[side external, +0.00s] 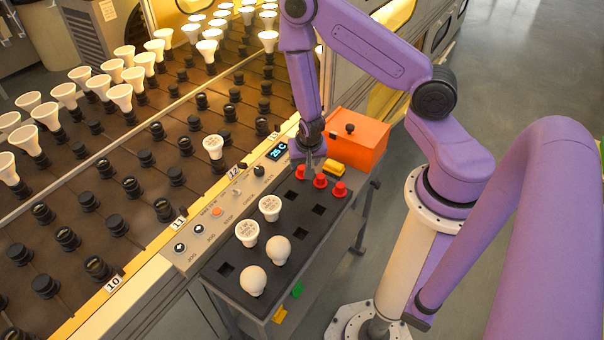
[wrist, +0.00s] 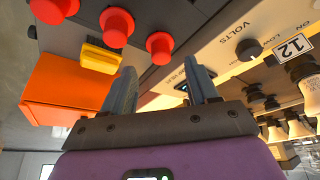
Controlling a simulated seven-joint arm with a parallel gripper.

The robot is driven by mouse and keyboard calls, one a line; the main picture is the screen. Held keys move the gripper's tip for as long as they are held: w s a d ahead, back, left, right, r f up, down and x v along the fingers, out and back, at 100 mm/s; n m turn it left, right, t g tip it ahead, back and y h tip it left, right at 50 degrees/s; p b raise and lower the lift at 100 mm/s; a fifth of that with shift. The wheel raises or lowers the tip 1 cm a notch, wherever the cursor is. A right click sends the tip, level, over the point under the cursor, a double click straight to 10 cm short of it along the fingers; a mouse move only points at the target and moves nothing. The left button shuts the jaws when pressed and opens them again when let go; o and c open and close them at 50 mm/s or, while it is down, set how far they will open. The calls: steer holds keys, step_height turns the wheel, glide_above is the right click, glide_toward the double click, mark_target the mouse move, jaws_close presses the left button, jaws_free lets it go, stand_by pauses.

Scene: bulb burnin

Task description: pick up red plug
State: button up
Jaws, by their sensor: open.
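Several red plugs stand in a row on the dark tray (side external: 228,285) beside the conveyor. In the side view there is a left plug (side external: 300,171), a middle plug (side external: 320,181) and a right plug (side external: 339,190). The wrist view shows three of them: one plug (wrist: 160,47) close to the fingertips, one in the middle (wrist: 117,25) and one cut by the top edge (wrist: 54,10). My gripper (side external: 311,161) is over the far end of the tray, close to the plugs. In the wrist view my gripper (wrist: 160,64) is open, with nothing between its fingers.
A yellow block (side external: 335,168) lies by the plugs, before an orange box (side external: 358,142) with a black knob. White bulbs (side external: 270,208) stand on the tray's near half. The control panel (side external: 215,218) and the conveyor of sockets and bulbs lie left.

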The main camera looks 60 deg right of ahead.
mark_target(303, 168)
steer(key=shift+x, duration=2.85)
steer(key=shift+r, duration=0.1)
steer(key=c, duration=0.9)
